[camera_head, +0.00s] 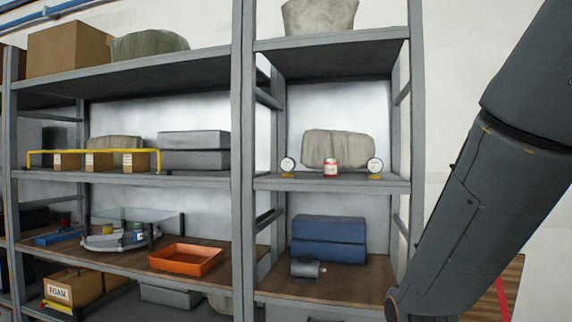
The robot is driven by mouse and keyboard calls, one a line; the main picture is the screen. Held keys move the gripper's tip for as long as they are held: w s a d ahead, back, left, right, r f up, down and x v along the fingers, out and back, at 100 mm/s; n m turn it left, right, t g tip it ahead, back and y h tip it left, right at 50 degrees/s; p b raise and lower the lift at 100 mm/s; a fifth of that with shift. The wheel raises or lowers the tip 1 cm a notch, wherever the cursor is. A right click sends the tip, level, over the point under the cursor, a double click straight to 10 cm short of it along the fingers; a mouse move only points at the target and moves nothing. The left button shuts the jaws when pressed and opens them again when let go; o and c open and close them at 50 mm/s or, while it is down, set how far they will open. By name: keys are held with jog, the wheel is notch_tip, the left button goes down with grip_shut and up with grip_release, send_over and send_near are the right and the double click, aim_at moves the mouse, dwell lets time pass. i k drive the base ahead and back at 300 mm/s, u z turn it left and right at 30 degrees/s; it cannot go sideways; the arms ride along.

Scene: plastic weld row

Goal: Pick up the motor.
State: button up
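A small dark grey cylindrical object that looks like the motor (305,267) lies on its side on the brown lower shelf of the right bay, with a short lighter end pointing right. It sits in front of a blue box stack (328,240). Only part of my dark arm shows, along the right side of the view. My gripper is not in view.
Grey shelf posts (243,160) frame the bay, and a shelf (340,182) with two gauges and a red-white jar (331,168) is above. An orange tray (186,258) lies in the left bay. Bare shelf board (350,285) shows right of the motor.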

aim_at(306, 270)
jog(key=u, duration=0.15)
jog(key=i, duration=1.2)
jog(key=z, duration=0.2)
